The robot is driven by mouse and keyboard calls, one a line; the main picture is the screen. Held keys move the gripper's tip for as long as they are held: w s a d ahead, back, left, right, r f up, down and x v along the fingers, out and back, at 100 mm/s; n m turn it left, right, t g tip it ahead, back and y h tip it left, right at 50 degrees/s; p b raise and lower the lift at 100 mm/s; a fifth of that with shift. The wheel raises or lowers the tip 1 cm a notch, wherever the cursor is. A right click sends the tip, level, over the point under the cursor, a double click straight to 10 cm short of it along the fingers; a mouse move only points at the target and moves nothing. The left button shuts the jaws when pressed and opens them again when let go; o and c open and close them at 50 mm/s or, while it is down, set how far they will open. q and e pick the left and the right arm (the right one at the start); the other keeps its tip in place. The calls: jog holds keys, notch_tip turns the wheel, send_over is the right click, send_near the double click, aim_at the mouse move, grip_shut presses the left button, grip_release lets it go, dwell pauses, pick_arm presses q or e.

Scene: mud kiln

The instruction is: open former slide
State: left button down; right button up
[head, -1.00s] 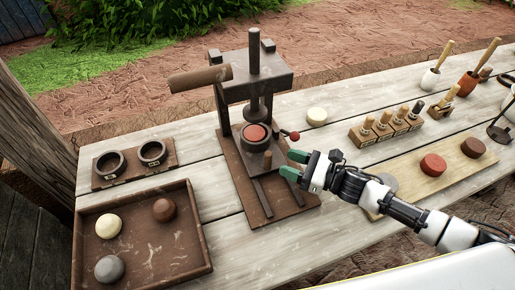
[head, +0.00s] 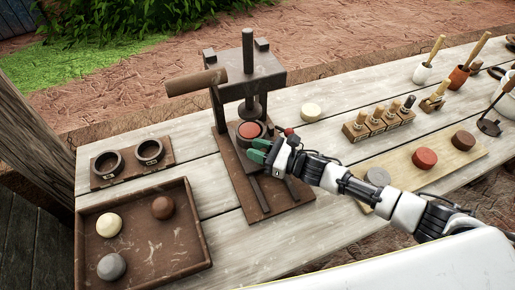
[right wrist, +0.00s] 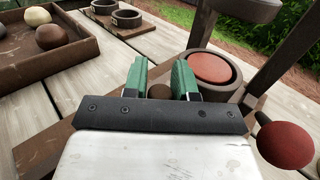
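The former (head: 247,75) is a dark brown press on a base plate with two rails (head: 254,190). Its slide carries a round cup (head: 240,137) holding a red clay disc (head: 249,130), under the plunger. My right gripper (head: 260,151) is at the cup's front, its green fingers pointing left. In the right wrist view the gripper (right wrist: 160,82) is open, with a small brown knob (right wrist: 159,91) between its fingers and gaps showing beside it. The head view hides the knob behind the gripper. My left gripper is not in view.
A red ball knob (right wrist: 286,145) is close beside the right gripper. A tray (head: 150,240) with clay balls and a ring holder (head: 130,176) stand left. A stamp rack (head: 377,128) and a board with discs (head: 450,158) are right. The rails' front is clear.

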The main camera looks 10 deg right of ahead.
grip_shut()
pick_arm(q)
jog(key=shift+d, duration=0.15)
